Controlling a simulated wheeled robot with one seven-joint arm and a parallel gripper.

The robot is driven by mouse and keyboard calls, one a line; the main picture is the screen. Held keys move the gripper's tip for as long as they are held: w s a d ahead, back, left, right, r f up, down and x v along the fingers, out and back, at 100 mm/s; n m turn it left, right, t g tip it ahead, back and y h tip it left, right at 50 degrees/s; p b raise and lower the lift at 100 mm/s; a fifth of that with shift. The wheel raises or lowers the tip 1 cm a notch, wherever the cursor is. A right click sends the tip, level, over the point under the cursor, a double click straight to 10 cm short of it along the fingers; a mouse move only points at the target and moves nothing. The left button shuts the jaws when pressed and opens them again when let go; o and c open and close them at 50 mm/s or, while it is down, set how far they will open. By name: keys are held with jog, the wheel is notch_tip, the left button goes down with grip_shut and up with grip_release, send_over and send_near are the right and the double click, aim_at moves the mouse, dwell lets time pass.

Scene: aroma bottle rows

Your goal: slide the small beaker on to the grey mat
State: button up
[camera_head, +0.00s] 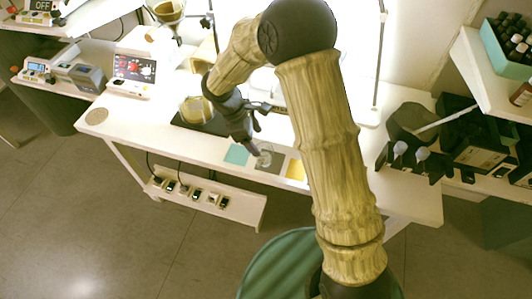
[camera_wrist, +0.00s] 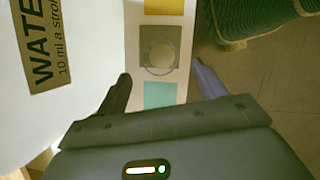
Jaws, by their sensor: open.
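The small beaker (camera_wrist: 158,60) is a clear round glass seen from above in the wrist view. It stands over the grey mat (camera_wrist: 173,31), toward the teal mat's side; I cannot tell whether its base crosses the mat's edge. In the head view the beaker (camera_head: 264,157) stands on the left part of the grey mat (camera_head: 275,166). My gripper (camera_wrist: 163,84) is open and empty. Its fingers are spread wide, with the teal mat (camera_wrist: 160,95) showing between them and the beaker just ahead, apart from them.
A yellow mat (camera_wrist: 163,6) lies beyond the grey one. A large white surface labelled WATER (camera_wrist: 46,45) fills the wrist view's left side. The white table's (camera_head: 130,130) front edge is close to the mats. A yellowish glass vessel (camera_head: 196,110) stands on a dark base behind my gripper.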

aim_at(271, 150)
jog(key=x, duration=0.9)
jog(key=shift+b, duration=0.3)
jog(key=c, duration=1.1)
jog(key=shift+d, duration=0.95)
jog(key=o, duration=1.1)
jog(key=shift+w, duration=0.1)
jog(key=shift+d, duration=0.1)
